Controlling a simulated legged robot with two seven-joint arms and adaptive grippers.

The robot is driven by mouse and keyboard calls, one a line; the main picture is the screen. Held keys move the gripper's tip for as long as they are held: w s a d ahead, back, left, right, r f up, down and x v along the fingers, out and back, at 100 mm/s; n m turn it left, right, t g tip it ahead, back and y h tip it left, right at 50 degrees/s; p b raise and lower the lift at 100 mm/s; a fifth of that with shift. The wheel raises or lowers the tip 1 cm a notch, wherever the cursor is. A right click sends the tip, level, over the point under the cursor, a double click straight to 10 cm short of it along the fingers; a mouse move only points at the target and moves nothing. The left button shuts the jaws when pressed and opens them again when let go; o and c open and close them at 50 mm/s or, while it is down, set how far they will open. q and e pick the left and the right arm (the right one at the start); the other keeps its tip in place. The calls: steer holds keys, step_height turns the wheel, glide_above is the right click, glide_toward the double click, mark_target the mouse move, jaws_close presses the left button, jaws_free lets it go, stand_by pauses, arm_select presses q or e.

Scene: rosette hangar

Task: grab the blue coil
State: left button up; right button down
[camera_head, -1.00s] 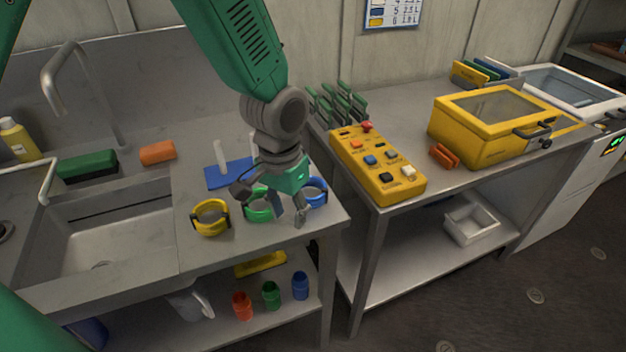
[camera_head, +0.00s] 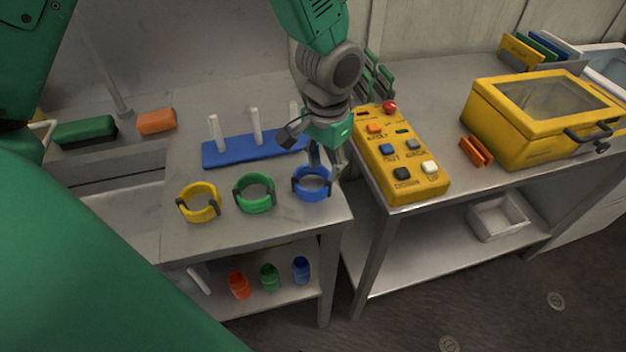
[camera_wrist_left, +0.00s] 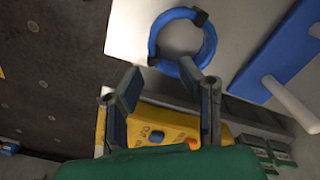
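The blue coil (camera_head: 311,194) is a ring with dark clips, lying on the steel table near its front right corner. My left gripper (camera_head: 326,168) is just above its back right side, pointing down. In the left wrist view, the two fingers of the gripper (camera_wrist_left: 161,68) are apart with nothing between them. The blue coil (camera_wrist_left: 154,38) lies beyond the fingertips there, and one fingertip overlaps its edge. I cannot tell whether they touch. My right gripper is not in view.
A green coil (camera_head: 255,206) and a yellow coil (camera_head: 199,216) lie left of the blue one. A blue base with white pegs (camera_head: 228,158) stands behind. A yellow button box (camera_head: 408,178) is close on the right, across a table gap.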

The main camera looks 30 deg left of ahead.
mark_target(327, 184)
arm_select(q)
steer(key=f, duration=0.4)
steer(key=shift+s+d+f, duration=0.25)
steer(key=shift+d+f, duration=0.1)
steer(key=shift+d, duration=0.05)
steer(key=shift+w+f, duration=0.1)
steer(key=shift+f, duration=0.4)
steer(key=shift+a, duration=0.1)
jaws_close()
